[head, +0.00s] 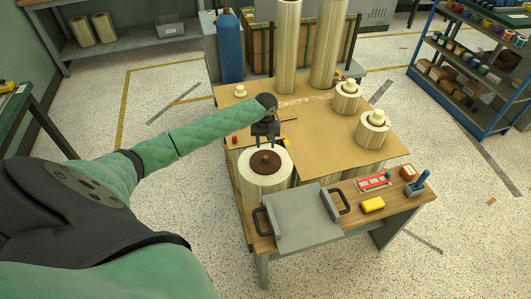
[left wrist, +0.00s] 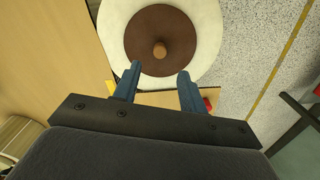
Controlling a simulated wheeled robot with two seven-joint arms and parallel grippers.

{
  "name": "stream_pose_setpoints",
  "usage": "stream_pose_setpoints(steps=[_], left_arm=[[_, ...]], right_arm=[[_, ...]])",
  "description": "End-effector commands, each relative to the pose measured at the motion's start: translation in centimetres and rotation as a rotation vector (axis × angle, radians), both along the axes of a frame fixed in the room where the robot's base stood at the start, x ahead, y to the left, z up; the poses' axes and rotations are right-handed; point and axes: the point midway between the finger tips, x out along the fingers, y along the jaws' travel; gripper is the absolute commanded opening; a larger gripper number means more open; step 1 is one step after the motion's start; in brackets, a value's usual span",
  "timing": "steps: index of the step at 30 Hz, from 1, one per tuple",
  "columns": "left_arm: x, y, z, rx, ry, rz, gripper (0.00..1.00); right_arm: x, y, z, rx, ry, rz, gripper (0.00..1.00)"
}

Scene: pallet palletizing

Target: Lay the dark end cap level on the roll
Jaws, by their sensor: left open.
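The dark brown end cap (head: 265,161) lies on top of the pale roll (head: 263,183), which stands upright at the near left of the table. The cap looks flat and roughly central, with a pale rim of the roll around it. In the left wrist view the cap (left wrist: 150,28) has a small tan knob in its middle, and the white roll top (left wrist: 210,35) surrounds it. My left gripper (head: 271,143) is open and empty just behind the cap. In the left wrist view its blue fingertips (left wrist: 160,72) are apart, short of the knob. My right gripper is out of view.
The brown sheet (head: 330,130) covers much of the table. Tall rolls (head: 287,50) stand at the back, short capped rolls (head: 371,130) at the right. A grey tray with dark handles (head: 300,215) is in front, near a yellow block (head: 372,205).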

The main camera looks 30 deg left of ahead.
Motion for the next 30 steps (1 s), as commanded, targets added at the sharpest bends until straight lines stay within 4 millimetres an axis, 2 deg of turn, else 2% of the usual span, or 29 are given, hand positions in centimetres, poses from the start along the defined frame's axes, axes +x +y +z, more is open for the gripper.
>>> stream_pose_setpoints(steps=[3, 9, 30], left_arm=[[0.0, 0.0, 1.5, -0.001, -0.001, -0.001, 0.42], [0.0, -0.1, 2.9, -0.001, 0.001, -0.002, 0.42], [-0.1, 0.0, 3.0, 0.0, 0.002, -0.001, 0.42]], right_arm=[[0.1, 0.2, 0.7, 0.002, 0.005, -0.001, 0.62], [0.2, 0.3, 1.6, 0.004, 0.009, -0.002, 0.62], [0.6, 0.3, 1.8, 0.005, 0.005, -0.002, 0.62]])
